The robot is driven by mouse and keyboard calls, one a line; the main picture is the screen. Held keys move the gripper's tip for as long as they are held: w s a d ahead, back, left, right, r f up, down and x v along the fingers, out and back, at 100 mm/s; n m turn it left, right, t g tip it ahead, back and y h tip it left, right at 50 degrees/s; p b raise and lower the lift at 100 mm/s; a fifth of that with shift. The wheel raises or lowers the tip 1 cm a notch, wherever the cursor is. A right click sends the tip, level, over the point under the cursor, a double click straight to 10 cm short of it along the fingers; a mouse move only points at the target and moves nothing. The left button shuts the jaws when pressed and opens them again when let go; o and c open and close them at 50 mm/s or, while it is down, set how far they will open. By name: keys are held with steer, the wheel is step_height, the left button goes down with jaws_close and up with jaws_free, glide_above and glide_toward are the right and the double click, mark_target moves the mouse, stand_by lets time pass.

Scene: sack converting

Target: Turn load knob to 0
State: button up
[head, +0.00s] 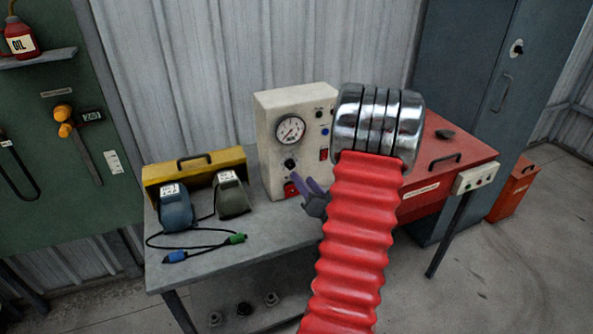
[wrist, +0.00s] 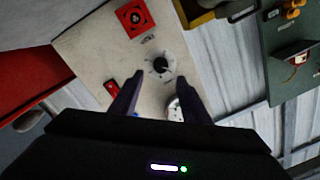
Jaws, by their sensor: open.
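The load knob (head: 290,164) is a small black knob on the front of a beige control box (head: 265,120), below a round white gauge (head: 290,130). In the wrist view the knob (wrist: 161,65) sits on a pale dial whose marks and pointer are too small to read. My gripper (head: 302,184) is open and empty, just below and right of the knob in the head view. In the wrist view my gripper's purple fingers (wrist: 160,74) lie either side of the knob, apparently short of it. One finger partly covers the gauge (wrist: 174,108).
A red square switch (wrist: 135,18) and a red rocker (wrist: 112,88) flank the knob. Blue and olive sacks-like units (head: 177,210) and a cable with plugs (head: 205,250) lie on the grey bench (head: 260,256). A red case (head: 440,165) stands right.

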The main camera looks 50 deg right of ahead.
mark_target(292, 166)
steer(key=x, duration=0.6)
steer(key=shift+w+d, duration=0.1)
steer(key=shift+w, duration=0.2)
steer(key=shift+c, duration=0.2)
